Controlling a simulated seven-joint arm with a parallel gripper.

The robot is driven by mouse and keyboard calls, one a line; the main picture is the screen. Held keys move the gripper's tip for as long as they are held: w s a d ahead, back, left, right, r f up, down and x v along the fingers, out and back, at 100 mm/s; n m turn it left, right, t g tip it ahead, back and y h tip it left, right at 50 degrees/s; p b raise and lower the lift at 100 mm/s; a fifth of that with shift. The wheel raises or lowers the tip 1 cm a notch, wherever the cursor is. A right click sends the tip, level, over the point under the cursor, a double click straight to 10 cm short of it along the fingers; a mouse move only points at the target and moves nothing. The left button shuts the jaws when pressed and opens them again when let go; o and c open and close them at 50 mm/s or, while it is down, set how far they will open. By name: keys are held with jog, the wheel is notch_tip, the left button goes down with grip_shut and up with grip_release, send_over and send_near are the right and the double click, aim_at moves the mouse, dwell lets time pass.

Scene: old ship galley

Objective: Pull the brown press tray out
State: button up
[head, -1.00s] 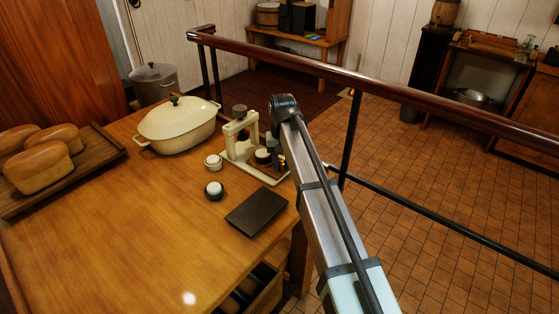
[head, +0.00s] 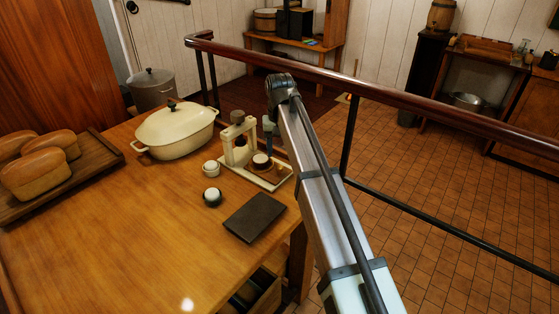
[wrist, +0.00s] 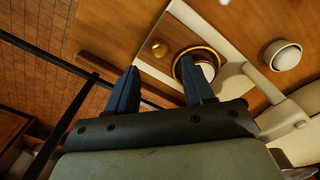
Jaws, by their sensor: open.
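The brown press tray (head: 268,177) lies in the cream base of the press (head: 239,145), near the table's right edge. A round dark-rimmed piece with a pale top (head: 261,161) sits on it. In the wrist view the tray (wrist: 178,38) shows a small brass knob (wrist: 159,48) at its end and the round piece (wrist: 203,66) beside it. My gripper (head: 268,131) is beside the press in the head view, partly hidden by my arm. In the wrist view my gripper (wrist: 160,80) is open and empty, with the knob beyond and between its fingertips. I see no contact.
Two small pale round pieces (head: 211,168) (head: 212,195) and a dark flat slab (head: 254,217) lie near the press. A cream lidded pot (head: 175,131) stands behind left. Bread loaves rest on a wooden board (head: 90,165). A railing (head: 350,85) runs beyond the table.

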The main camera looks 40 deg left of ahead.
notch_tip(320, 180, up, 6)
jog(key=shift+r, duration=0.15)
dwell(0.6)
